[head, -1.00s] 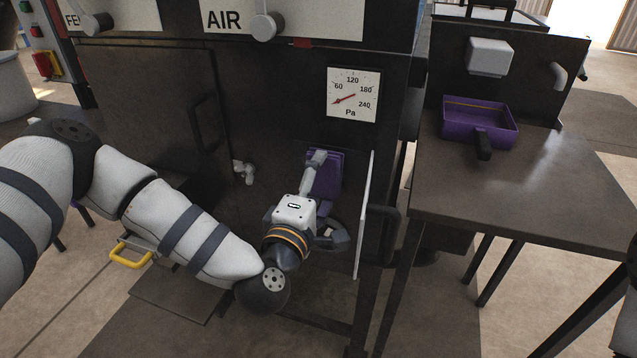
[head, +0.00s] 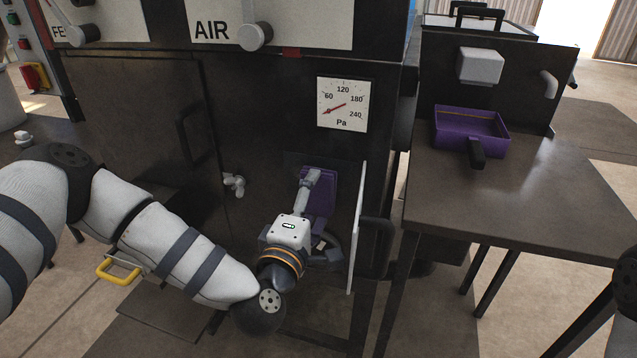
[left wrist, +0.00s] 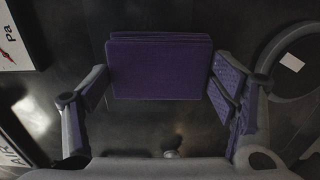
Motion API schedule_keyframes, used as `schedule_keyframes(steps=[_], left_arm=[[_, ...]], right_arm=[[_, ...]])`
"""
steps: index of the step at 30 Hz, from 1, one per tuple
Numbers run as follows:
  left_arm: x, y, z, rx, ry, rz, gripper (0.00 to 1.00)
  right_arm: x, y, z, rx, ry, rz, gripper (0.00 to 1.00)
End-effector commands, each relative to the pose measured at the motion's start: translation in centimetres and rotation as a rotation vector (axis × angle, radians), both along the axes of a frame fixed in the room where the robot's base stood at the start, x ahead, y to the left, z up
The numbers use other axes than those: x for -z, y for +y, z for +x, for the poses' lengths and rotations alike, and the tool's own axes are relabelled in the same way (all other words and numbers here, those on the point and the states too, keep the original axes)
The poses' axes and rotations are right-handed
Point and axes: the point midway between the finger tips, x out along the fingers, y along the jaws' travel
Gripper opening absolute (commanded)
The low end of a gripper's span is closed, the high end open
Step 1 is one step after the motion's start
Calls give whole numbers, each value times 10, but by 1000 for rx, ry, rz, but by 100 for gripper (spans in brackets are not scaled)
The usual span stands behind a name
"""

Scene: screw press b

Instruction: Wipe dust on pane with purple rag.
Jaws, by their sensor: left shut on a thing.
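The purple rag (head: 320,191) is a flat folded pad in front of the dark machine, below the pressure gauge. It fills the space between the fingers in the left wrist view (left wrist: 160,68). My left gripper (head: 312,205) is shut on it, one finger at each side edge. The gripper also shows in the left wrist view (left wrist: 160,90). A thin pale upright panel (head: 357,228), seen nearly edge-on just right of the gripper, may be the pane. I cannot make out dust on it. My right gripper is out of view.
The gauge (head: 343,104) is above the rag. A dark ring (left wrist: 262,58) is beside the right finger. A dark handle (head: 378,232) stands out right of the pale panel. A small pale tap-like fitting (head: 234,184) is left of the gripper. A purple tray (head: 470,148) stands on the right table (head: 540,190).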

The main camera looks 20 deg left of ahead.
Motion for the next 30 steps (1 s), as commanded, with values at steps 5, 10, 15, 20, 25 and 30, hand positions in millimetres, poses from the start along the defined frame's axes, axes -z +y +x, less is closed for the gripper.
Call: schedule_keyframes(steps=[5, 10, 15, 20, 25, 30], left_arm=[[16, 1, 2, -3, 7, 1, 47], [13, 2, 2, -4, 2, 1, 48], [9, 1, -10, -2, -3, 2, 47], [12, 1, -13, -2, 1, 1, 47], [8, 1, -13, -3, 1, 0, 47], [-21, 2, -13, -4, -6, -1, 47]], right_arm=[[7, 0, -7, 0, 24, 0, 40], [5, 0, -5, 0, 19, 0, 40], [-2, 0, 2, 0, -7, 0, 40], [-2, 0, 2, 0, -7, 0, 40], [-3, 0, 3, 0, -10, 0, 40], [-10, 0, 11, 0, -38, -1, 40]])
